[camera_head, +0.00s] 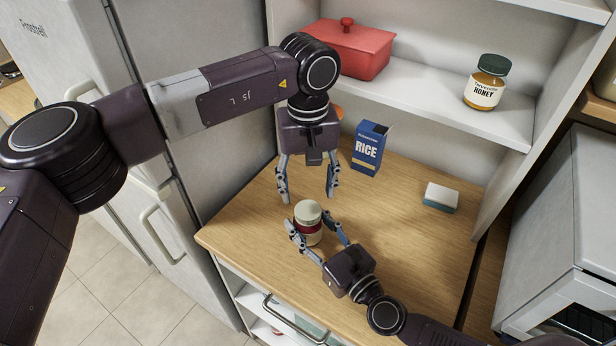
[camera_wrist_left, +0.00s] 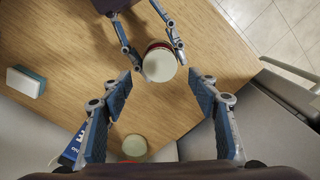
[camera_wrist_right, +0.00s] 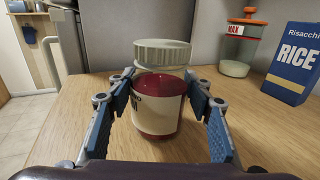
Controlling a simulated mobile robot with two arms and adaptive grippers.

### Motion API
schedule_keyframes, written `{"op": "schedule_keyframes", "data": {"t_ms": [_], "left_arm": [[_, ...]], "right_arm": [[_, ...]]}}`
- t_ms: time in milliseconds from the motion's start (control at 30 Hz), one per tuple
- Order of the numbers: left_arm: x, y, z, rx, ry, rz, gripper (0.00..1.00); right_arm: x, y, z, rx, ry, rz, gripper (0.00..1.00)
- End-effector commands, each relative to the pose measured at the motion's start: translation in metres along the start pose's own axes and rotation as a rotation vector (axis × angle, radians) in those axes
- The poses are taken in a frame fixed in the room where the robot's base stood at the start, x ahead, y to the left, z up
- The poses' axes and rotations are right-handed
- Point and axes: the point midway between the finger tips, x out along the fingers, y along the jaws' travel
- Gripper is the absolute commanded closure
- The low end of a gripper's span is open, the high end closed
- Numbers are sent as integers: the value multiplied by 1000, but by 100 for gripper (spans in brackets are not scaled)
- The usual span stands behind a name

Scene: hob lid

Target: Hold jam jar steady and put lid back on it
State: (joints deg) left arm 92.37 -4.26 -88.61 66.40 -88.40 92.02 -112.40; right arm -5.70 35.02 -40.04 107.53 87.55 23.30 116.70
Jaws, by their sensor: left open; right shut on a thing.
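The jam jar (camera_head: 308,232) stands upright on the wooden counter, with red jam and a cream label. Its pale ribbed lid (camera_head: 308,209) is on top of the jar; in the right wrist view the lid (camera_wrist_right: 162,53) sits over the glass neck, and I cannot tell whether it is fully seated. My right gripper (camera_head: 317,240) is shut on the jar (camera_wrist_right: 158,110), one finger on each side of its body. My left gripper (camera_head: 307,197) is open and empty, pointing down above and behind the jar. The lid also shows between its fingers in the left wrist view (camera_wrist_left: 159,65).
A blue rice box (camera_head: 369,148) stands behind at the right. A sponge (camera_head: 441,197) lies farther right. An orange-topped canister (camera_wrist_right: 240,45) stands at the back. A red pot (camera_head: 352,52) and a honey jar (camera_head: 487,83) are on the shelf. The counter right of the jar is clear.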

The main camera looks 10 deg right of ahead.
Motion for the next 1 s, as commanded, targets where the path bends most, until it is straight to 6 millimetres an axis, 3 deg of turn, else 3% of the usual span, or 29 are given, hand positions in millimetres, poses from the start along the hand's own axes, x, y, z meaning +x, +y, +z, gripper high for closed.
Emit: {"op": "schedule_keyframes", "data": {"t_ms": [1000], "left_arm": [[-14,1,0,-2040,-2,-1,45]], "right_arm": [[0,0,0,1,0,0,100]]}}
